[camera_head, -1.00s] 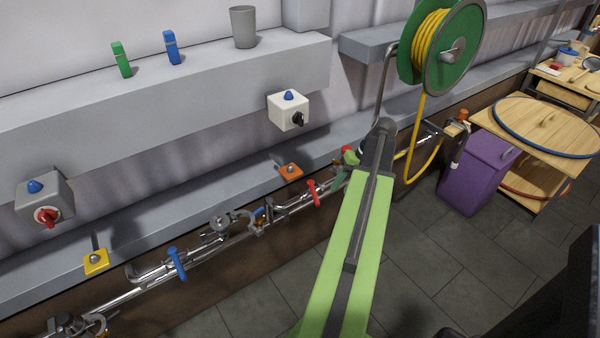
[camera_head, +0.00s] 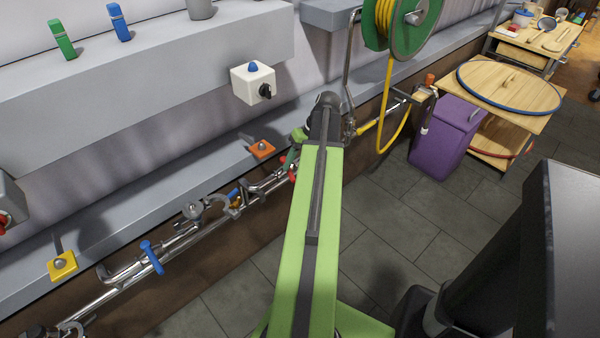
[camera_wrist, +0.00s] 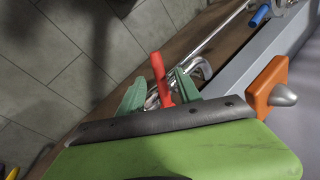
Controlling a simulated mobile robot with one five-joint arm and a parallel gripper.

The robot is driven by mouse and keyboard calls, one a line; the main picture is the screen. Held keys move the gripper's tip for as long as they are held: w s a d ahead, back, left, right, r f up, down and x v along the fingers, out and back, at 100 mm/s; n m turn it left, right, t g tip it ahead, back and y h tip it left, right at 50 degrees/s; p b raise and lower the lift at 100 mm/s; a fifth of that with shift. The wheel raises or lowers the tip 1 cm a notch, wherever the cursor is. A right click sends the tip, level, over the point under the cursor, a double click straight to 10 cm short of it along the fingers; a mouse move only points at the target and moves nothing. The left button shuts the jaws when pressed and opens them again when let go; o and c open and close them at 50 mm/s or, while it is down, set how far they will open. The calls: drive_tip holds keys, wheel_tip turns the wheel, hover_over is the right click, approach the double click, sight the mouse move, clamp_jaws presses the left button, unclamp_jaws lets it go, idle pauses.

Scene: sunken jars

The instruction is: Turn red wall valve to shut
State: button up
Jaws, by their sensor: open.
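The red valve handle (camera_wrist: 158,72) is on the chrome pipe along the wall. In the wrist view it stands between the two green fingers of my gripper (camera_wrist: 157,84), which are open. The fingers are on either side of the handle; whether either touches it I cannot tell. In the head view only a bit of the red handle (camera_head: 292,173) shows beside my gripper (camera_head: 290,155), and my arm hides much of the area. The valve's body is partly hidden by the fingers in the wrist view.
A blue valve handle (camera_head: 152,257) is on the pipe to the left. An orange plate with a grey knob (camera_head: 262,149) sits on the ledge close to my gripper. A hose reel (camera_head: 400,22) and purple bin (camera_head: 446,138) are to the right. Floor beside the wall is clear.

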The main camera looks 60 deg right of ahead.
sight(291, 171)
drive_tip(key=shift+b+x, duration=0.3)
drive_tip(key=shift+x, duration=0.6)
drive_tip(key=shift+b+x, duration=1)
drive_tip(key=shift+x, duration=0.15)
clamp_jaws()
